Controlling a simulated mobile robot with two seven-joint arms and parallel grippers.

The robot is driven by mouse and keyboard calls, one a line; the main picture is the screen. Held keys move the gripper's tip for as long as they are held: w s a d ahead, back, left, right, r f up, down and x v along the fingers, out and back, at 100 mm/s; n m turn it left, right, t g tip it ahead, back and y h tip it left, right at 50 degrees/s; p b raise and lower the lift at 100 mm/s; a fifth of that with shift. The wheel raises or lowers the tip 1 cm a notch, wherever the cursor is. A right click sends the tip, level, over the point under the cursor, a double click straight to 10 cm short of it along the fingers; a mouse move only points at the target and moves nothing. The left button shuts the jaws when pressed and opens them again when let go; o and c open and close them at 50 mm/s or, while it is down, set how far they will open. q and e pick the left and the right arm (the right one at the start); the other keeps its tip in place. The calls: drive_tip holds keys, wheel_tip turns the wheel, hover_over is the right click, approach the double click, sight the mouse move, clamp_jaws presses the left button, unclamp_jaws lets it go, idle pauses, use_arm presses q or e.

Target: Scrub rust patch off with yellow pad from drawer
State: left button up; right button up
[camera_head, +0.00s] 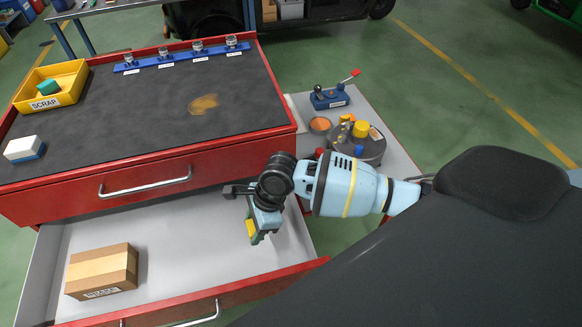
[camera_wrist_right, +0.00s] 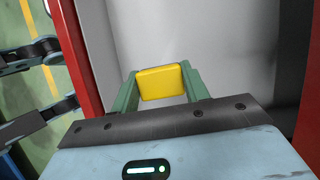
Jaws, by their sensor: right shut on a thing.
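My right gripper (camera_head: 257,236) is over the right side of the open drawer (camera_head: 190,252). It is shut on the yellow pad (camera_head: 250,228). In the right wrist view the yellow pad (camera_wrist_right: 160,83) sits between the two green fingers of the right gripper (camera_wrist_right: 161,88), with the grey drawer floor behind it. I cannot tell whether the pad touches the drawer floor. The orange-brown rust patch (camera_head: 203,104) lies on the dark top of the red cabinet (camera_head: 200,165). My left gripper is not seen.
A cardboard box (camera_head: 102,270) lies in the drawer's left part. On the top are a yellow SCRAP bin (camera_head: 50,86) with a green block, a white-and-blue block (camera_head: 25,149) and a blue rack (camera_head: 182,55). A side table (camera_head: 397,150) holds a round tray and small parts.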

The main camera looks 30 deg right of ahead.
drive_tip(key=s+d+r+n+g+h, duration=0.2)
drive_tip(key=s+d+r+n, duration=0.2)
drive_tip(key=r+n, duration=0.5)
drive_tip(key=s+d+r+n+g+h, duration=0.2)
drive_tip(key=s+d+r+n+g, duration=0.1)
drive_tip(key=r+n, duration=0.7)
drive_tip(key=shift+s+d+n+g, duration=0.3)
drive_tip(key=shift+s+d+n, duration=0.25)
drive_tip(key=shift+s+n, duration=0.35)
